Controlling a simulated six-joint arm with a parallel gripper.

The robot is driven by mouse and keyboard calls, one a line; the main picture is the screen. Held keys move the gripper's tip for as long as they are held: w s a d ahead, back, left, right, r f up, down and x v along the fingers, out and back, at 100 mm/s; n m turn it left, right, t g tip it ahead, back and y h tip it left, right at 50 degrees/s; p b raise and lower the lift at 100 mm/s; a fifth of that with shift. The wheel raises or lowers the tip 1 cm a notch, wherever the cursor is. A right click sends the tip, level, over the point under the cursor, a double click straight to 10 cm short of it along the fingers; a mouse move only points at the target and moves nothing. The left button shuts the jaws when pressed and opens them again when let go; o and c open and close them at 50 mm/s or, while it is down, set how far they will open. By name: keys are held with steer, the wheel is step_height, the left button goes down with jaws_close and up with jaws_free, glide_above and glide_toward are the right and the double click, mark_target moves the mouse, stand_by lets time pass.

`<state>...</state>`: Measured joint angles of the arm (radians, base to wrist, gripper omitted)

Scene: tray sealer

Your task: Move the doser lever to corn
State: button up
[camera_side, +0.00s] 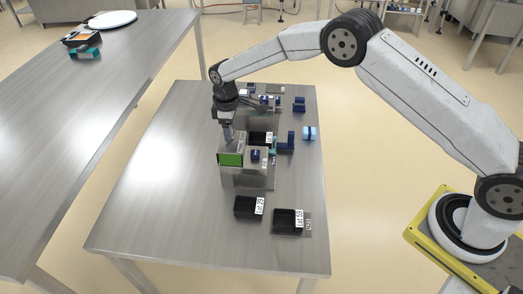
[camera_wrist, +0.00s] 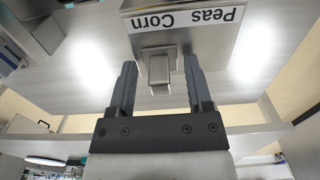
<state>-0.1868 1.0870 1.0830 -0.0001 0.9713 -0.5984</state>
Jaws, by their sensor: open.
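The doser (camera_wrist: 215,45) is a grey metal box at the top of the wrist view. Its label (camera_wrist: 187,18) appears upside down, with "Corn" on the left and "Peas" on the right. The doser lever (camera_wrist: 158,68) is a grey block projecting from the box, on the Corn side of the label in this picture. My gripper (camera_wrist: 160,75) is open, with one finger on either side of the lever and gaps visible on both sides. In the side view my gripper (camera_side: 228,138) points down at the machine, and the lever is too small to make out.
A green screen (camera_side: 230,159) faces front on the machine. Black trays (camera_side: 247,207) (camera_side: 288,220) with lot labels lie at the table's front. Blue parts (camera_side: 291,140) stand to the right of the machine. The table's left side (camera_side: 160,180) is clear.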

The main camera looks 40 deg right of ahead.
steer(key=shift+r, duration=3.35)
steer(key=shift+s+d+r+m, duration=0.3)
steer(key=shift+s+d+r, duration=0.15)
steer(key=shift+s, duration=0.1)
steer(key=s+d+r+m+t, duration=0.1)
steer(key=s+d+m, duration=0.3)
steer(key=s, duration=1)
steer(key=s+d+r+m+t, duration=0.1)
steer(key=s+d+m, duration=0.3)
steer(key=s, duration=1.1)
steer(key=shift+d+t, duration=0.3)
steer(key=shift+d, duration=0.75)
